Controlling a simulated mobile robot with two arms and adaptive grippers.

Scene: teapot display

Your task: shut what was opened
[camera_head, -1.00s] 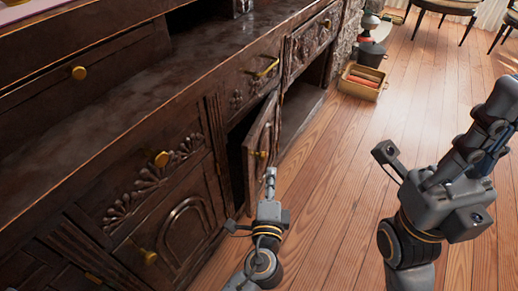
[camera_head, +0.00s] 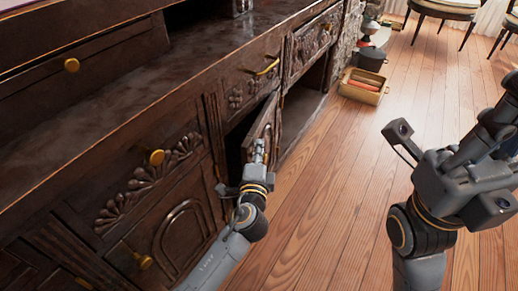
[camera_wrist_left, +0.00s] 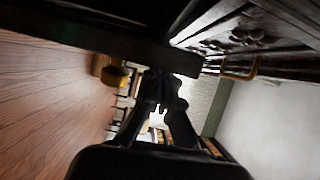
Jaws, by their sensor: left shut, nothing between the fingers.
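A dark carved wooden cabinet door (camera_head: 262,128) stands ajar in the lower part of the sideboard in the head view, with a dark gap to its left. My left gripper (camera_head: 259,148) is shut and empty, in front of the door's lower part; whether it touches the door cannot be told.
The sideboard (camera_head: 120,95) fills the left, with brass knobs and a drawer with a brass handle (camera_head: 267,67). An open recess (camera_head: 302,108) lies beyond the door. A yellowish box (camera_head: 362,88) and a dark pot (camera_head: 369,58) stand on the floor. The middle floor is clear.

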